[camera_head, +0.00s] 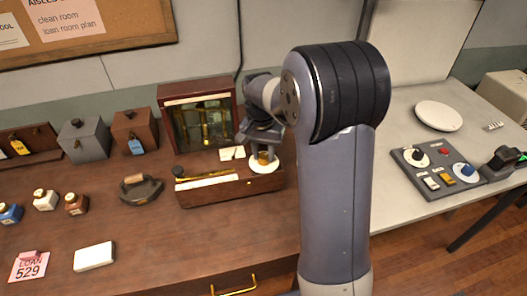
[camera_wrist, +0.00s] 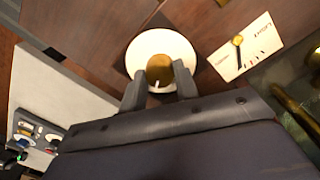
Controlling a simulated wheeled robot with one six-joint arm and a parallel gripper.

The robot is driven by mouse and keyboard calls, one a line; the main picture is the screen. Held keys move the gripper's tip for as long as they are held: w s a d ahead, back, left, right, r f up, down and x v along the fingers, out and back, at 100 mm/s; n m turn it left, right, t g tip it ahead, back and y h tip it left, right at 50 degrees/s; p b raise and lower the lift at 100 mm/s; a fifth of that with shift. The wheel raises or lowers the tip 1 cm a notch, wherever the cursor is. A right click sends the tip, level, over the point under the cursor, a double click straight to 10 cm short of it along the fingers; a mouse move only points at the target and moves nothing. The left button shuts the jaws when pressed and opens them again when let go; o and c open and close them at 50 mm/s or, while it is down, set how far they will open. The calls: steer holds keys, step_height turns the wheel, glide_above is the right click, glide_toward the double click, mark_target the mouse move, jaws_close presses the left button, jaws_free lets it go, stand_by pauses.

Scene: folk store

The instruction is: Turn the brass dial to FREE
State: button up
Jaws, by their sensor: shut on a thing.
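The brass dial (camera_wrist: 160,71) is a round knob with a pale mark at its lower edge, on a white disc (camera_wrist: 140,46) in the wrist view. In the head view the dial (camera_head: 263,157) sits on the right part of a wooden box (camera_head: 222,192). My gripper (camera_wrist: 159,83) is shut on the dial, one finger on each side; from the head it comes down from above (camera_head: 263,147). No lettering on the disc can be read. A white card (camera_wrist: 243,47) with a small brass pointer and partly legible print lies beside the dial.
A glass-fronted case (camera_head: 199,118) stands behind the box. A dark iron (camera_head: 140,189) and several small bottles are to the left. A grey control panel (camera_head: 437,169) with knobs is on the pale table at right.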

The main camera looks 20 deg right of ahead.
mark_target(262, 155)
steer(key=m, duration=0.5)
stand_by(0.5)
steer(key=o, duration=1)
steer(key=shift+c, duration=0.2)
step_height(262, 155, up, 11)
steer(key=shift+w, duration=0.25)
steer(key=shift+a+f, duration=0.1)
steer(key=shift+f, duration=0.1)
steer(key=f, duration=1)
steer(key=shift+s+f, duration=0.25)
steer(key=shift+f, duration=0.1)
